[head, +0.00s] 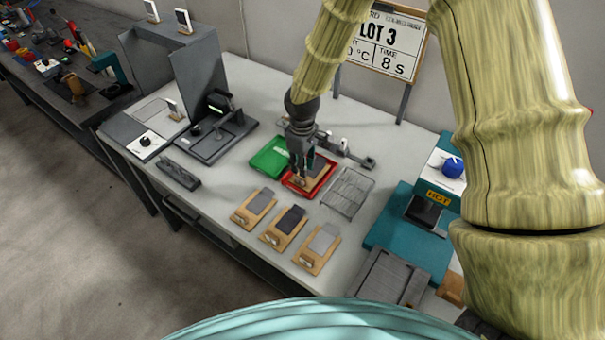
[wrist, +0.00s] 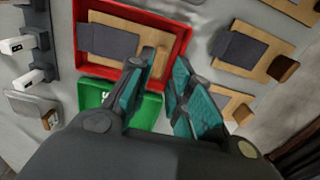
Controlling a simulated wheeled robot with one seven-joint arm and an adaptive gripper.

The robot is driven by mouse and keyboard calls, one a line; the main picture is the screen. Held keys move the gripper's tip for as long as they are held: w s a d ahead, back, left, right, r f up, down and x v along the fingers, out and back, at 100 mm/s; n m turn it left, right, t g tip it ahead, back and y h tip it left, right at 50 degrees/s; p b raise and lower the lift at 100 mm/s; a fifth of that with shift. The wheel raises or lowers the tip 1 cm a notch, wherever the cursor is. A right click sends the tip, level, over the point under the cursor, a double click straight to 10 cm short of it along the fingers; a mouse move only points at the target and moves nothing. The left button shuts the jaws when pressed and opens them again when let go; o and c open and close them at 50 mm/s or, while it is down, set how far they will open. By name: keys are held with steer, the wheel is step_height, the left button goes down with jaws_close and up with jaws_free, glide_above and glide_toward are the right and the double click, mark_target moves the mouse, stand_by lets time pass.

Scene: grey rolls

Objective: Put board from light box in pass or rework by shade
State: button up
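A wooden board (wrist: 125,22) with a dark grey swatch lies in the red tray (head: 332,167), which also shows in the wrist view (wrist: 184,42). My gripper (head: 302,172) is low over this tray. In the wrist view its teal-padded fingers (wrist: 163,66) are apart, on either side of the board's end block, with gaps visible. The green tray (head: 266,157) is beside the red one and looks empty where visible. The grey light box (head: 202,78) stands at the back left. Tray labels are not readable.
A wire rack (head: 348,191) is right of the red tray. A teal machine marked HOT (head: 405,222) stands further right. A sign (head: 384,45) stands behind.

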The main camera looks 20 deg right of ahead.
step_height(320, 180, up, 6)
steer(key=b, duration=0.1)
stand_by(0.4)
stand_by(0.4)
